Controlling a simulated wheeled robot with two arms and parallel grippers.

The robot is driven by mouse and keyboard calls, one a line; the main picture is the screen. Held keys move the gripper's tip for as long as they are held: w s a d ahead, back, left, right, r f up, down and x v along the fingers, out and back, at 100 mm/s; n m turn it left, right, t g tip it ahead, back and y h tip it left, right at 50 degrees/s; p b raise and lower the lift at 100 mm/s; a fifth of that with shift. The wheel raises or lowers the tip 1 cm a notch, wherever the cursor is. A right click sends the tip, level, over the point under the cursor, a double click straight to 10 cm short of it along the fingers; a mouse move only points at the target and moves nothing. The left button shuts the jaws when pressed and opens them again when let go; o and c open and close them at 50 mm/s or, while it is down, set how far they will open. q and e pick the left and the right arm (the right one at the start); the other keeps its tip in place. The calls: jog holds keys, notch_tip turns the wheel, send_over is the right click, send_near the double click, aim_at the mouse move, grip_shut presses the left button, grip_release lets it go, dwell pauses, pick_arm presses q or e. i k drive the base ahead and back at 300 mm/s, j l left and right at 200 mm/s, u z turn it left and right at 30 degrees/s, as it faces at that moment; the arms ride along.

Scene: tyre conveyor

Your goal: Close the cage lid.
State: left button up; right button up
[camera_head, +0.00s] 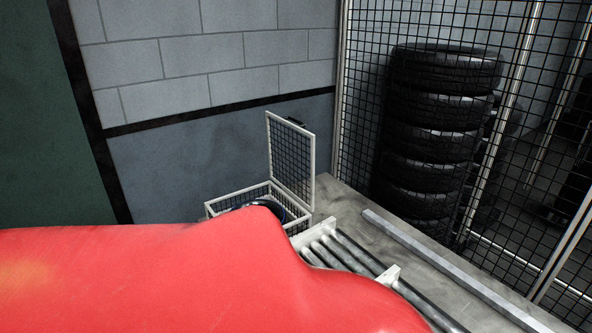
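The cage (239,196) is a small white-framed box with black mesh sides, sitting on the grey surface near the wall. Its lid (291,158) stands open, upright along the right side of the cage, with a dark handle at its top edge. Something dark and round, partly blue, lies inside the cage; it is mostly hidden. A large red shape, which may be part of my arm, fills the bottom left and covers the front of the cage. Neither gripper shows in the head view.
A roller conveyor (348,256) runs from beside the cage to the lower right. A pale rail (440,262) lies along its right. Behind a mesh fence (362,110) stands a stack of tyres (432,135). A block wall (210,75) rises behind the cage.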

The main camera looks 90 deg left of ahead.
aim_at(300, 128)
jog(key=l+u, duration=0.15)
jog(key=u, duration=2.1)
jog(key=k+j, duration=0.05)
jog(key=j, duration=0.05)
